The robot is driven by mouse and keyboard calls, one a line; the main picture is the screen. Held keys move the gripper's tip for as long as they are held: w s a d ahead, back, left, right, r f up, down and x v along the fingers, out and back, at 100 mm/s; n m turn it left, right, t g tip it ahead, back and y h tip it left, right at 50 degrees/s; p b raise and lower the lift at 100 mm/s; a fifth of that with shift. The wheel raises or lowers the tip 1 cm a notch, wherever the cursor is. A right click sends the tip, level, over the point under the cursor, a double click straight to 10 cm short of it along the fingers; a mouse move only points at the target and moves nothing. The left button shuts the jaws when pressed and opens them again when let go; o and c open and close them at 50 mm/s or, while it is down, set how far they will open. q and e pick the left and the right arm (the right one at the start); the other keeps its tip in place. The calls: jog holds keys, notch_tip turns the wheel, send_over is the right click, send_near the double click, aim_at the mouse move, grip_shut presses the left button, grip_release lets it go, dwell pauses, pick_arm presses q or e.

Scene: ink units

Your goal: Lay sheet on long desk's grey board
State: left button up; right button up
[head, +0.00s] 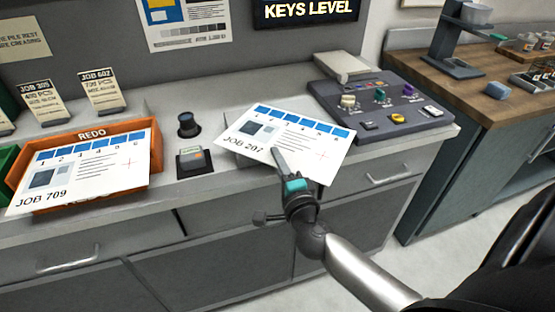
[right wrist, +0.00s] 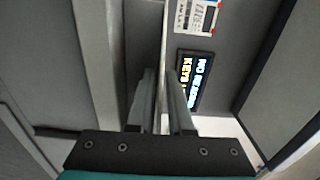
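A white printed sheet marked JOB 207 (head: 312,148), with a row of blue squares, is over the long desk (head: 160,108). My right gripper (head: 277,154) is shut on its near edge. In the right wrist view the sheet (right wrist: 164,50) shows edge-on as a thin strip between the fingers (right wrist: 163,80). A grey board (head: 231,152) shows partly under the sheet's left side; the rest is hidden. I cannot tell whether the sheet touches it. My left gripper is not in view.
An orange REDO tray (head: 92,135) at left bears a JOB 709 sheet (head: 100,165). A dark knob (head: 187,124) and a small stamp-like block (head: 192,162) stand between tray and board. A control console (head: 375,100) is close on the right. A wooden counter (head: 440,58) lies beyond.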

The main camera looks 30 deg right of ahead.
jog(key=shift+o, duration=0.9)
jog(key=shift+r, duration=0.15)
jog(key=v, duration=1.2)
